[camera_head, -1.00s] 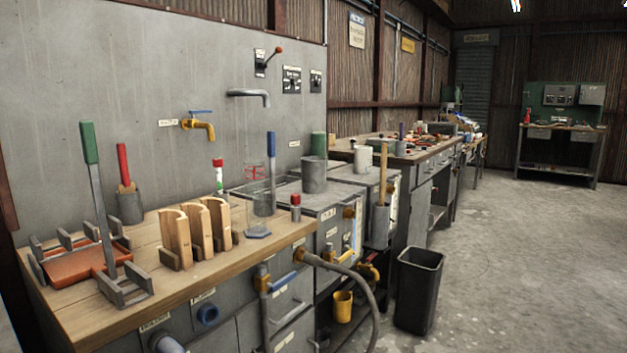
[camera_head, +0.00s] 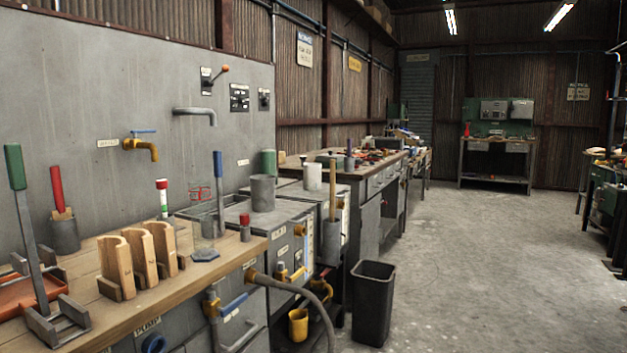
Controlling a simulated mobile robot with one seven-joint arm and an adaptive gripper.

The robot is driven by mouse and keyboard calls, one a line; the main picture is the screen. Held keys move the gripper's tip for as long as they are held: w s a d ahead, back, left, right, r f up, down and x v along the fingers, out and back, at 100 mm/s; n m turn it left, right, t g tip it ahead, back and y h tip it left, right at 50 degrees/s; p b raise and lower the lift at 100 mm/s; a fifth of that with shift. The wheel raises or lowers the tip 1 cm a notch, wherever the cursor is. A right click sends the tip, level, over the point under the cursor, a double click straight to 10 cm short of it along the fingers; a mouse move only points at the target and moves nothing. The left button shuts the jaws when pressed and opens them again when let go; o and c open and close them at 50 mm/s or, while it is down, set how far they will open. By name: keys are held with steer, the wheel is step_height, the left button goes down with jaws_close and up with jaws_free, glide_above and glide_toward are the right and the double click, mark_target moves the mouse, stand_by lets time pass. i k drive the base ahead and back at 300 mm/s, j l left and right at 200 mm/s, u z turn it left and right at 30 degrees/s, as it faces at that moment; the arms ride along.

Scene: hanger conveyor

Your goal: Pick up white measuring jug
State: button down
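A small white cylindrical vessel (camera_head: 312,177) stands upright on the grey cabinet top, right of a grey metal cylinder (camera_head: 263,193). It is too small to tell whether it is the measuring jug; no handle or scale can be made out. My gripper is not in view.
The wooden bench (camera_head: 110,312) at front left carries curved wooden blocks (camera_head: 137,262) and a green-handled lever (camera_head: 22,210). A black bin (camera_head: 373,300) stands on the floor by the cabinets. The grey floor (camera_head: 480,270) to the right is clear.

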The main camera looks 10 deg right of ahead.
mark_target(312, 171)
steer(key=i+l+z, duration=0.6)
steer(key=i, duration=0.35)
steer(key=i+l+z, duration=0.3)
steer(key=i, duration=0.2)
steer(key=i+z, duration=0.3)
steer(key=i, duration=0.25)
steer(key=i+u, duration=0.25)
steer(key=i, duration=0.15)
steer(key=i+l+u, duration=0.25)
steer(key=i, duration=0.15)
steer(key=i+l+u, duration=0.25)
steer(key=i, duration=0.15)
steer(key=i+l+u, duration=0.15)
steer(key=u, duration=0.3)
steer(key=i+l+u, duration=0.5)
steer(key=u, duration=0.35)
steer(key=i+l+u, duration=0.1)
steer(key=l+u, duration=0.75)
steer(key=i+j, duration=0.1)
steer(key=i, duration=0.45)
steer(key=j+u, duration=0.05)
